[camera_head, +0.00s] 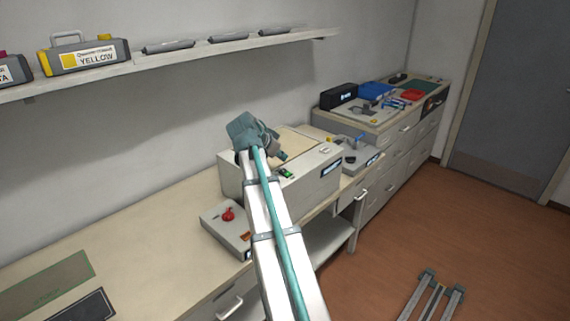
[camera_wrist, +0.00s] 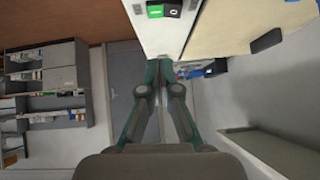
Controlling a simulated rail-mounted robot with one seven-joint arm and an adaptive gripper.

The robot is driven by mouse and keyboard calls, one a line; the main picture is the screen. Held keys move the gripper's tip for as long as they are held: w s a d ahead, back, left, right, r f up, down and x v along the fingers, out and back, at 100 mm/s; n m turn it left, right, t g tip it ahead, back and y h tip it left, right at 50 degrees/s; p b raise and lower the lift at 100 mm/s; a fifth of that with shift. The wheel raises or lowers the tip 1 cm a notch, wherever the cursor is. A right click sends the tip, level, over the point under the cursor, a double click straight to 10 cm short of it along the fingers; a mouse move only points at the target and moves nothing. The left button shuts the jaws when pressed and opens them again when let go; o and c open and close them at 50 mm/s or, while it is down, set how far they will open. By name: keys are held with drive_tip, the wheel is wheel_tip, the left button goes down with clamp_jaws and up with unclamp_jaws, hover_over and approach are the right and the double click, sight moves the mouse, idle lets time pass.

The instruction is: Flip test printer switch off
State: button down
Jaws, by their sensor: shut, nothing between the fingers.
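The test printer (camera_head: 312,184) is a pale box with a tan top on the bench, in the middle of the head view. Its switch (camera_head: 287,173) sits on the front part of its top. In the wrist view the switch (camera_wrist: 164,9) is at the top edge, with a green half marked I and a black half marked O; I cannot tell which half is pressed. My gripper (camera_head: 280,156) is just above and behind the switch, partly hidden by its own wrist. In the wrist view my gripper (camera_wrist: 163,64) is shut and empty, its tips apart from the switch.
A grey unit with a red knob (camera_head: 228,214) stands left of the printer. Another small device (camera_head: 360,152) stands to its right. A shelf (camera_head: 150,62) with toner cartridges runs along the wall.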

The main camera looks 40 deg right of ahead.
drive_tip(key=b+v, duration=0.1)
drive_tip(key=v, duration=0.5)
drive_tip(key=shift+s+a+r, duration=0.15)
drive_tip(key=shift+b, duration=0.3)
